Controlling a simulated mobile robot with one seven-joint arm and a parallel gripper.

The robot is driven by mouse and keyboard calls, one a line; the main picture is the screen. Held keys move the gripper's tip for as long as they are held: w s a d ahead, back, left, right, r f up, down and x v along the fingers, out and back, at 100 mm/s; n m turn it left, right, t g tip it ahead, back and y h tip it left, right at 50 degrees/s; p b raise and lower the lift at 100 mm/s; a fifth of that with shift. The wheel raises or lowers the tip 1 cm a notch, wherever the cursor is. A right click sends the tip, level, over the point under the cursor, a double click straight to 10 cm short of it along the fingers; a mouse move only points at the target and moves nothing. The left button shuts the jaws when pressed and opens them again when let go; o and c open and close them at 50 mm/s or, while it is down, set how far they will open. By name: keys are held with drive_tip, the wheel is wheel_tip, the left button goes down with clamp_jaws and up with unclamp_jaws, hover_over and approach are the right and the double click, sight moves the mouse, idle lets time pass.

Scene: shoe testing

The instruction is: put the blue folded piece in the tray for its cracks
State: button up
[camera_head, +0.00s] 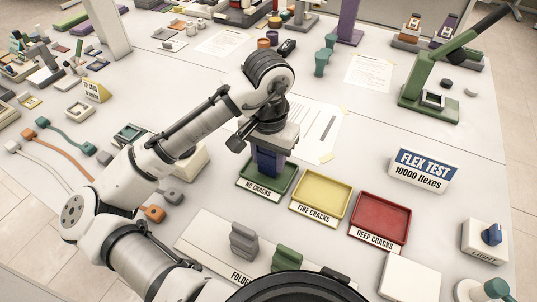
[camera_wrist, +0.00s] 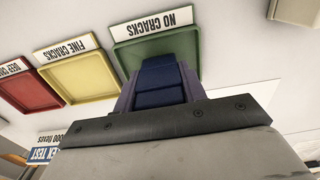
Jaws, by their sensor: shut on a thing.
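My gripper (camera_head: 268,152) is shut on the blue folded piece (camera_head: 267,165) and holds it over the green tray labelled NO CRACKS (camera_head: 284,184). The blue piece also shows in the wrist view (camera_wrist: 160,80), between the purple fingers, overlapping the green tray (camera_wrist: 130,56). I cannot tell whether it touches the tray floor. The yellow tray labelled FINE CRACKS (camera_head: 320,195) and the red tray labelled DEEP CRACKS (camera_head: 381,218) stand to the right in the head view. Both look empty.
A board labelled FOLDED (camera_head: 208,239) with a grey piece (camera_head: 243,241) and a green piece (camera_head: 287,259) lies in front of the trays. A FLEX TEST sign (camera_head: 425,170) stands at the right. A paper sheet (camera_head: 318,122) lies behind the trays.

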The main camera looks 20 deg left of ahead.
drive_tip(key=shift+f, duration=0.25)
drive_tip(key=o, duration=1.2)
drive_tip(key=shift+c, duration=0.2)
wheel_tip(320, 180, up, 14)
drive_tip(key=shift+f+b, duration=0.1)
drive_tip(key=shift+b, duration=0.2)
